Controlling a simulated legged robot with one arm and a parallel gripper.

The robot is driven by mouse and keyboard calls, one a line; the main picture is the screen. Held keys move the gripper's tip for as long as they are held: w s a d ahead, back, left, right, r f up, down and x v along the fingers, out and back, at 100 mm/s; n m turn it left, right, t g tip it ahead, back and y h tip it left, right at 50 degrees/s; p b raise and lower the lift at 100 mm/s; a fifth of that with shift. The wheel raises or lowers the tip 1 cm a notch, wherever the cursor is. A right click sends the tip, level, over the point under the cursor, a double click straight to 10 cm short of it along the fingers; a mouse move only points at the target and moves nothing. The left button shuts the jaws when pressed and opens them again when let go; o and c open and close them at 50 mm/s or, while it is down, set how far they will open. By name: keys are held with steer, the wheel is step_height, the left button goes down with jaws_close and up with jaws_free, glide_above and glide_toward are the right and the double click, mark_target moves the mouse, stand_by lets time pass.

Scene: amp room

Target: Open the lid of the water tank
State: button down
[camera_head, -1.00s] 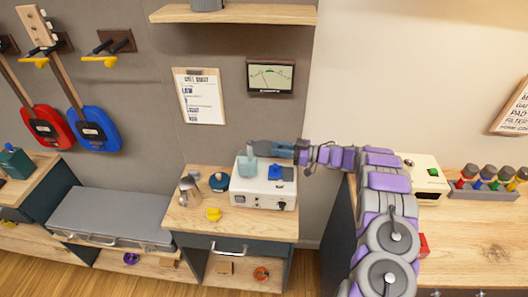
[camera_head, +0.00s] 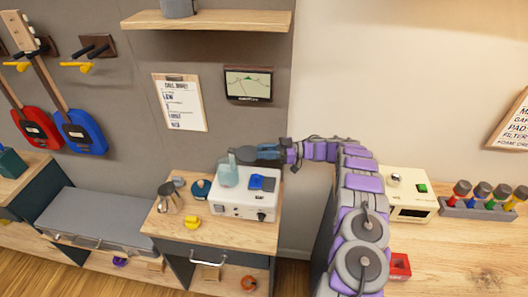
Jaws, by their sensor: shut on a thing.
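The water tank (camera_head: 228,176) is a translucent pale-blue container on the left of the top of a white machine (camera_head: 232,206). My gripper (camera_head: 247,157) reaches in from the right and is shut at the tank's upper right, on what looks like the grey-blue lid (camera_head: 240,156). The fingers and lid blend together, so the exact grip and how far the lid is raised are hard to tell. A blue part (camera_head: 262,182) sits on the machine's top, right of the tank.
The machine stands on a wooden-topped cabinet (camera_head: 175,230). A metal pot (camera_head: 170,198), a dark-blue round item (camera_head: 201,190) and a yellow item (camera_head: 192,222) stand left of it. A shelf (camera_head: 205,21) and a small screen (camera_head: 248,84) are above. A cream machine (camera_head: 408,192) is at right.

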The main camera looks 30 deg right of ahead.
steer(key=c, duration=1)
jaws_free()
steer(key=shift+d, duration=0.1)
steer(key=b+v, duration=0.3)
steer(key=v, duration=0.9)
steer(key=shift+w, duration=0.1)
step_height(320, 180, up, 9)
steer(key=p, duration=0.9)
steer(key=shift+r, duration=0.15)
